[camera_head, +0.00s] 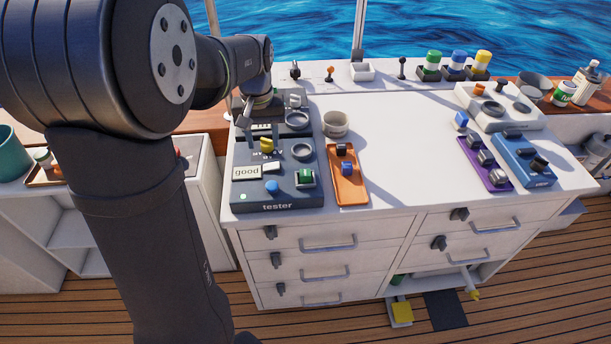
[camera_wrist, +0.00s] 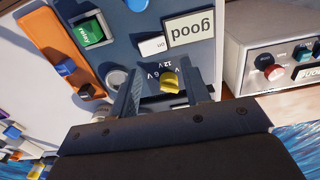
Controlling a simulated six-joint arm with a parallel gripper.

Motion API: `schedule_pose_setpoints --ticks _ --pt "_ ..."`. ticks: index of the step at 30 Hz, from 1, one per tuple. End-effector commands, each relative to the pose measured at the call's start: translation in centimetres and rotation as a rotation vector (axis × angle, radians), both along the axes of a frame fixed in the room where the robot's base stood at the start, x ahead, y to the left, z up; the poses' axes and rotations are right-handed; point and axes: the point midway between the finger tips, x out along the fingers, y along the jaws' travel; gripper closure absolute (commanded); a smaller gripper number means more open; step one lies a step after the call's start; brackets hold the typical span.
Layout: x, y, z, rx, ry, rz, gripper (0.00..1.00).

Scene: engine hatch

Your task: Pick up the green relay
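The green relay (camera_head: 305,178) sits in a socket at the front right of the dark blue tester (camera_head: 285,205). In the wrist view, the green relay (camera_wrist: 88,31) is at upper left, with white lettering on its side. My gripper (camera_wrist: 168,86) is open, with its two fingers on either side of the tester's yellow knob (camera_wrist: 170,82). I cannot tell whether the fingers touch the knob. The yellow knob (camera_head: 266,144) also shows in the head view. The tester's display (camera_head: 247,171) reads "good". My gripper is behind and left of the relay, with nothing else between its fingers.
An orange tray (camera_head: 349,188) with a black and a blue relay lies right of the tester. A small round bowl (camera_head: 336,123) stands behind it. A purple tray (camera_head: 484,165) and a blue unit (camera_head: 523,160) are at right. The middle of the countertop is clear.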

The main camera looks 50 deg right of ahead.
Motion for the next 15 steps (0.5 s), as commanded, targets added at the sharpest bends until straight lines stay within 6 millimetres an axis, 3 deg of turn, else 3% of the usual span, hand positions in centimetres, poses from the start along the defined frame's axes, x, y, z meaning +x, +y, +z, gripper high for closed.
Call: schedule_pose_setpoints --ticks 10,15 --pt "-0.4 -0.3 0.6 -0.002 -0.001 -0.002 0.49" --pt "-4.6 -2.4 5.6 -0.007 -0.004 -0.009 0.49"
